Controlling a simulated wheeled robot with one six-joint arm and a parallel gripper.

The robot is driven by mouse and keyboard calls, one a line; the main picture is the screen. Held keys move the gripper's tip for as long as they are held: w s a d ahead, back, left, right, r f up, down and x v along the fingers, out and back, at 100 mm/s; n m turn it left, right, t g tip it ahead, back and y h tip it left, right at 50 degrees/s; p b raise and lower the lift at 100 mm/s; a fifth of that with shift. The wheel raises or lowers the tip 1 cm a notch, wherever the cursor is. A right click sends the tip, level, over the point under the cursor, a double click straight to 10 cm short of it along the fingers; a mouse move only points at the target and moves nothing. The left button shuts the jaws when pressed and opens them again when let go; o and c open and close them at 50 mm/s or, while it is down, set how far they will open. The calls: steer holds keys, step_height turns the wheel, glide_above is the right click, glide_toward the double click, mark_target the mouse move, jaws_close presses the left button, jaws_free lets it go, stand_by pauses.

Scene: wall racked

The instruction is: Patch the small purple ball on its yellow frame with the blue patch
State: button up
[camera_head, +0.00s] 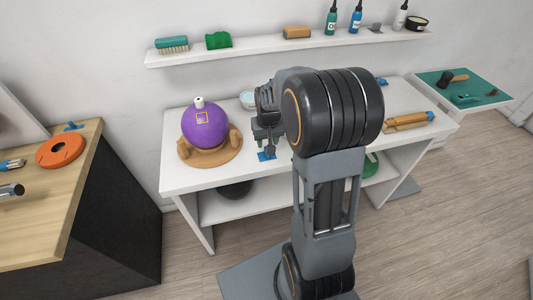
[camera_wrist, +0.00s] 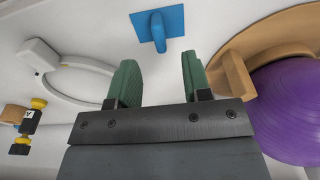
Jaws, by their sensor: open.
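The purple ball (camera_head: 198,128) rests in a tan stand (camera_head: 219,159) at the left end of the white table. The blue patch (camera_head: 266,156) lies flat on the table just right of the stand. In the wrist view the patch (camera_wrist: 172,24) is a blue square with a raised grip, ahead of my fingertips. My gripper (camera_wrist: 158,75) is open, with two green fingers and nothing between them. The ball (camera_wrist: 288,112) and stand (camera_wrist: 233,70) are at the right there; the yellow frame is not visible.
A pale ring-shaped thing (camera_wrist: 62,97) lies left of my fingers in the wrist view. A wooden bench (camera_head: 84,148) with an orange disc (camera_head: 47,158) stands at the left. A wall shelf (camera_head: 270,49) holds bottles and brushes. My arm hides the table's middle.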

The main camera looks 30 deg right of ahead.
steer(key=shift+w+f+p, duration=0.2)
steer(key=shift+f+p, duration=0.2)
steer(key=shift+f, duration=2.55)
steer(key=shift+c, duration=0.3)
jaws_close()
